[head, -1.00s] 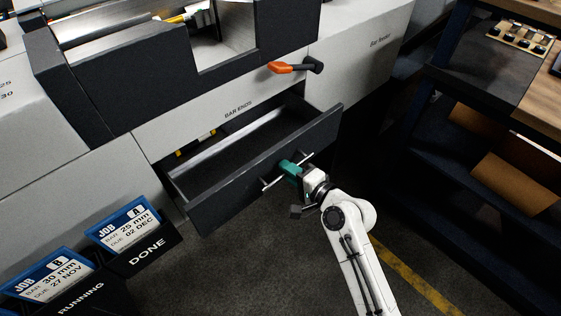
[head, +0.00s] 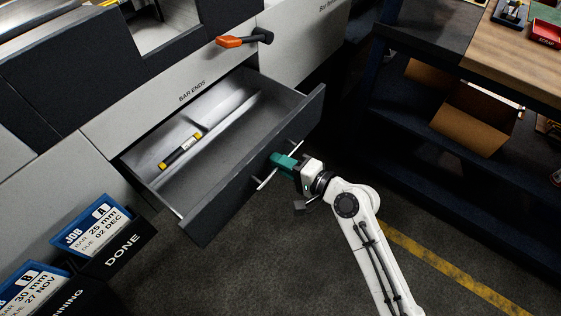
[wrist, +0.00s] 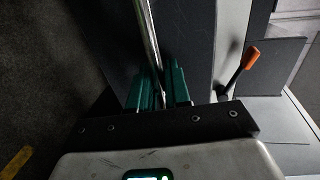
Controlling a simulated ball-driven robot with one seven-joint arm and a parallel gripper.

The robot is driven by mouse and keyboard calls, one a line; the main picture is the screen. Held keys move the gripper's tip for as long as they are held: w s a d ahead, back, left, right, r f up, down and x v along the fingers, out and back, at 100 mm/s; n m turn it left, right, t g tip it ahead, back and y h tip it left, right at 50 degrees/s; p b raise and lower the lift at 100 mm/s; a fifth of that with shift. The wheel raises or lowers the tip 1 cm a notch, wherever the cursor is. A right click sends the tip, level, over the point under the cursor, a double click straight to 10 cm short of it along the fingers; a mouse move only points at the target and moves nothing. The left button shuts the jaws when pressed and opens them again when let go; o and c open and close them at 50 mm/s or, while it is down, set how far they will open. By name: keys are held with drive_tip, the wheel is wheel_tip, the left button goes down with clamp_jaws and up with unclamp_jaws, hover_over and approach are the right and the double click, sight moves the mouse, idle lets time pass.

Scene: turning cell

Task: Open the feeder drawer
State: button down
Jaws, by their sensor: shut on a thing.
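The feeder drawer (head: 250,178) is a dark drawer under the "BAR ENDS" label, pulled well out of the machine. Inside it lies a short dark bar with yellow ends (head: 180,151), near a divider. My gripper (head: 280,164) has green fingers and is shut on the drawer's bar handle (head: 266,179) at the drawer's front. In the wrist view the metal handle (wrist: 148,35) runs between the two green fingers (wrist: 160,90), close to the dark drawer front.
An orange-tipped lever (head: 232,42) sits on the machine above the drawer. Blue job signs (head: 92,225) stand on dark bins at lower left. A workbench (head: 500,60) with a lower shelf and cardboard box (head: 478,115) is at right. The floor between is clear.

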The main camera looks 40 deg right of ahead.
drive_tip(key=c, duration=1.3)
unclamp_jaws()
drive_tip(key=shift+c, duration=0.2)
drive_tip(key=b+v, duration=0.1)
drive_tip(key=v, duration=0.9)
drive_tip(key=shift+s+d, duration=0.15)
drive_tip(key=shift+s, duration=0.25)
drive_tip(key=s+a+f+n+g, duration=0.3)
drive_tip(key=s+f+n+g, duration=0.4)
drive_tip(key=f+n+g, duration=0.25)
drive_tip(key=s+d+f+n+g+h, duration=0.1)
drive_tip(key=s+d+n+g+h, duration=0.2)
drive_tip(key=s, duration=0.5)
drive_tip(key=shift+n+g+h, duration=0.75)
drive_tip(key=shift+n+h, duration=0.1)
drive_tip(key=shift+h, duration=0.15)
